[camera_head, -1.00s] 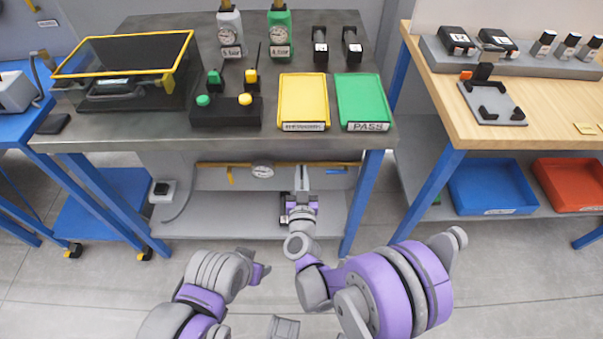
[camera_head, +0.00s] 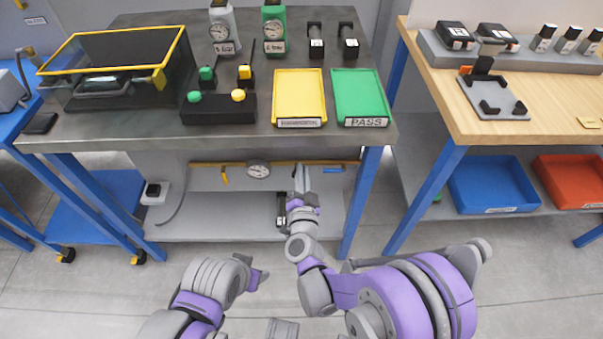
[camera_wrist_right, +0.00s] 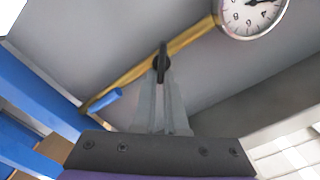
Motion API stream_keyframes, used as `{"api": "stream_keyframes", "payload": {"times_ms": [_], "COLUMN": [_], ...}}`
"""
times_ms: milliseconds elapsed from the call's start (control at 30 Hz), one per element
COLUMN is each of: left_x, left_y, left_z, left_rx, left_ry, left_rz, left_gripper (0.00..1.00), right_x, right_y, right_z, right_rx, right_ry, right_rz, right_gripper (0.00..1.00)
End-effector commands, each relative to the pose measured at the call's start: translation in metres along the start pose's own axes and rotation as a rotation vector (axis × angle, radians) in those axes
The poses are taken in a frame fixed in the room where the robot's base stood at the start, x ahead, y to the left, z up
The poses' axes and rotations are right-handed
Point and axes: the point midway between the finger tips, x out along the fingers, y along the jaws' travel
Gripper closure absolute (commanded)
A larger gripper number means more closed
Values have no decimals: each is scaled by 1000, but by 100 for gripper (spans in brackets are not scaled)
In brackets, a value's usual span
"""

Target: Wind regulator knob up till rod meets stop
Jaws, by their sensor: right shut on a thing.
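The regulator knob (camera_wrist_right: 162,62) is a small dark piece on the yellow pipe (camera_wrist_right: 190,42) under the middle bench. In the right wrist view it sits between the tips of my right gripper (camera_wrist_right: 163,78), which is shut on it. In the head view my right gripper (camera_head: 300,176) reaches under the bench edge and covers the knob. A round white gauge (camera_head: 258,170) sits on the pipe beside it and shows partly in the wrist view (camera_wrist_right: 250,12). I cannot make out a rod or stop. My left gripper (camera_head: 260,277) hangs low in front, away from the bench; its jaws are unclear.
A blue lever (camera_head: 334,170) is on the pipe just right of my right gripper. The bench top (camera_head: 150,138) overhangs it, with a yellow tray (camera_head: 299,97) and green tray (camera_head: 360,95) above. A blue leg (camera_head: 362,200) stands to the right. A lower shelf (camera_head: 225,227) lies below.

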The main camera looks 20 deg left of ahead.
Motion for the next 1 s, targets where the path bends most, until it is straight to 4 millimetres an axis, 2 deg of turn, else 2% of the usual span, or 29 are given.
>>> {"api": "stream_keyframes", "payload": {"times_ms": [233,700,733,867,900,1000], "left_x": [3,3,3,3,3,3], "left_y": [0,0,0,0,0,0], "left_z": [1,1,1,1,1,1], "left_rx": [0,0,0,0,0,0], "left_ry": [-1,-1,-1,-1,-1,-1], "left_rz": [0,0,0,0,0,0], "left_gripper": [43,43,43,43,43,43], "right_x": [0,-1,-1,-1,0,0], "right_y": [2,2,2,2,2,2], "right_z": [2,2,2,1,1,1], "right_rx": [72,85,85,85,84,84], "right_ry": [-4,-5,-5,-4,-4,-3], "right_rz": [0,-1,-1,-1,-1,-1], "right_gripper": [100,100,86,63,60,60]}}
